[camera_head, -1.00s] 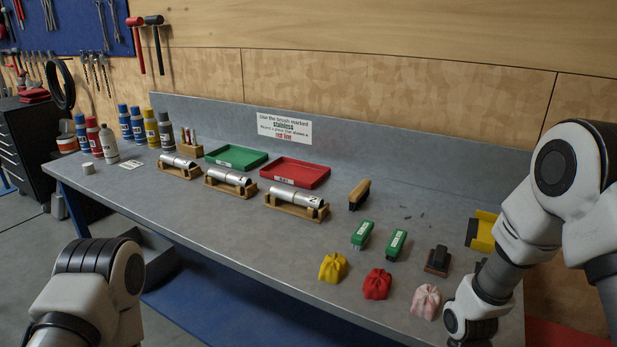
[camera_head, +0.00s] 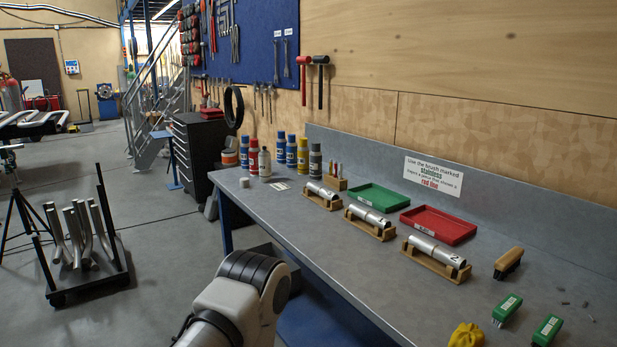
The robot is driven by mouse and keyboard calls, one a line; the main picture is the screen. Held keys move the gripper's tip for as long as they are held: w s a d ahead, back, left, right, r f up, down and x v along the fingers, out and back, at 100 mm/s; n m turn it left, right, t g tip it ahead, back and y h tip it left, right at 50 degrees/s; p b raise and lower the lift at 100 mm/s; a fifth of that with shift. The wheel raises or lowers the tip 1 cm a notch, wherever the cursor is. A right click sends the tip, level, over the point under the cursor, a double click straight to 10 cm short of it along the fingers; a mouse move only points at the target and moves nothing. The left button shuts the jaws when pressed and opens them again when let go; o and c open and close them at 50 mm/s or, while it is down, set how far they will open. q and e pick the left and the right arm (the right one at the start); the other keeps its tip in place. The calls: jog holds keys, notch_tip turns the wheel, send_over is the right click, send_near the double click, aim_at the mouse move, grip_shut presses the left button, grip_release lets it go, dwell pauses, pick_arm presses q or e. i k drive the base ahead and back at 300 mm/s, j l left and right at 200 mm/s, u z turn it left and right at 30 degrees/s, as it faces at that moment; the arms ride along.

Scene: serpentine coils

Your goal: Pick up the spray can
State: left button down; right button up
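Several spray-can-like bottles stand upright at the far left end of the bench (camera_head: 345,262). In the front group are a blue can (camera_head: 245,152), a red can (camera_head: 254,157) and a pale grey bottle (camera_head: 264,165). Behind and to the right are a blue can (camera_head: 281,147), another blue can (camera_head: 291,152), a yellow can (camera_head: 303,156) and a dark grey can (camera_head: 315,161). I cannot tell which one the task means. My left arm shows at the bottom centre, but its gripper is out of frame. My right gripper is not in view.
A white cap-like piece (camera_head: 244,182) lies near the cans. Metal tubes in wooden cradles (camera_head: 383,233), a green tray (camera_head: 378,195) and a red tray (camera_head: 440,224) fill the middle. A tool cabinet (camera_head: 195,150) and a pipe rack (camera_head: 88,250) stand on the floor.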

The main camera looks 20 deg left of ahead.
aim_at(264, 156)
jog(key=i+j, duration=0.15)
jog(key=j, duration=0.2)
jog(key=i+j+z, duration=0.15)
jog(key=j, duration=0.6)
jog(key=i+z, duration=0.05)
jog(key=i, duration=0.05)
